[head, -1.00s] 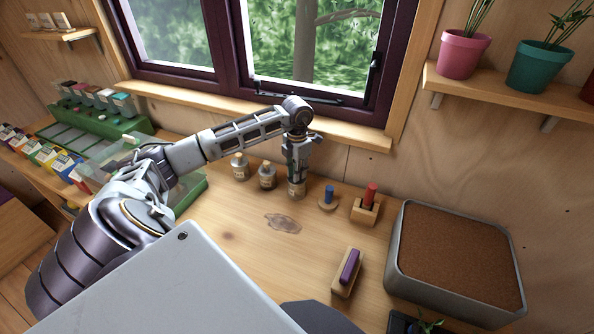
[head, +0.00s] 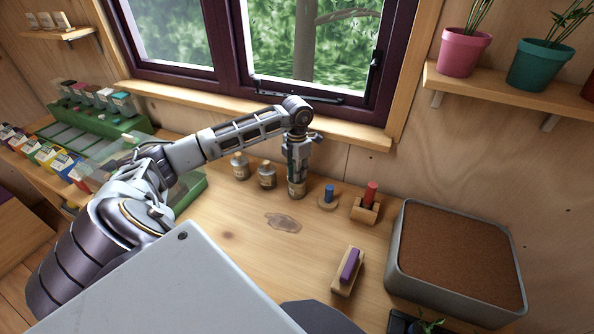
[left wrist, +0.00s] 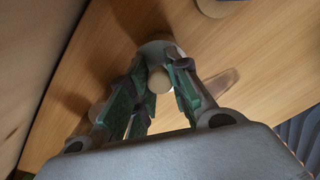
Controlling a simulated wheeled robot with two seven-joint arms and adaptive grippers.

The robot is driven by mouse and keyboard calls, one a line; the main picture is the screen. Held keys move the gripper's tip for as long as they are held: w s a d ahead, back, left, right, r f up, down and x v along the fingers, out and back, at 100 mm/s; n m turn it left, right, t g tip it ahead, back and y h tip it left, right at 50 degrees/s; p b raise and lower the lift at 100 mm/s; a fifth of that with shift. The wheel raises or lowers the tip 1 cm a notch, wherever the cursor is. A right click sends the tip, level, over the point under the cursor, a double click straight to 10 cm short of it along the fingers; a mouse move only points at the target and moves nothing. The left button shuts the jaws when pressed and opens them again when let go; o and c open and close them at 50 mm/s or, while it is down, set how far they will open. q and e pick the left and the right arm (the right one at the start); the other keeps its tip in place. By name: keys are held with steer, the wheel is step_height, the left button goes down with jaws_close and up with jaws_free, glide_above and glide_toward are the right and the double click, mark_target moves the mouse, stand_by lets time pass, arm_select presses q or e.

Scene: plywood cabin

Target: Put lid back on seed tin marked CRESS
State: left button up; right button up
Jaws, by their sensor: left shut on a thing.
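Three small seed tins with paper labels stand in a row under the window: a left tin (head: 239,169), a middle tin (head: 266,178) and a right tin (head: 297,190). The label writing is too small to read. My left gripper (head: 298,174) points down directly over the right tin. It is shut on a pale round lid knob (left wrist: 159,80), seen between the fingers in the left wrist view. The lid is mostly hidden by the fingers, at the tin's top; I cannot tell whether it is fully seated. My right gripper is not in view.
A purple-topped block (head: 348,270) and a soil-filled metal tray (head: 394,262) lie nearer. The middle of the table is clear.

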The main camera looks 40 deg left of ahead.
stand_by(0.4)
arm_select(q)
steer(key=o, duration=0.8)
steer(key=o, duration=0.5)
steer(key=shift+r, duration=0.15)
steer(key=shift+r+p, duration=0.3)
steer(key=shift+r, duration=0.2)
steer(key=shift+r+p, duration=1.55)
steer(key=shift+r, duration=1.3)
